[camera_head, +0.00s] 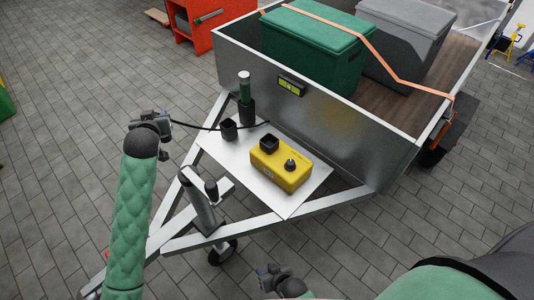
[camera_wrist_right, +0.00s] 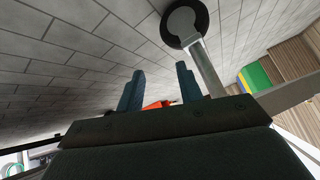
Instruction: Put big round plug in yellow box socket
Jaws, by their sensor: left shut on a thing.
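The yellow box (camera_head: 281,170) lies on the white plate of the trailer's drawbar. On its top are a black square part (camera_head: 269,143) and a grey round part (camera_head: 291,164). My left gripper (camera_head: 165,122) is left of the plate, well apart from the box. It is shut on a dark thing at the end of a black cable (camera_head: 205,129), which I take as the big round plug; its shape is mostly hidden. My right gripper (camera_head: 272,274) is low at the front, away from the box. In the right wrist view its fingers (camera_wrist_right: 159,90) are apart, with nothing between them.
A black cup (camera_head: 229,129) and a green-and-black upright cylinder (camera_head: 246,98) stand at the plate's back left. The trailer's front wall (camera_head: 330,130) stands behind the box.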

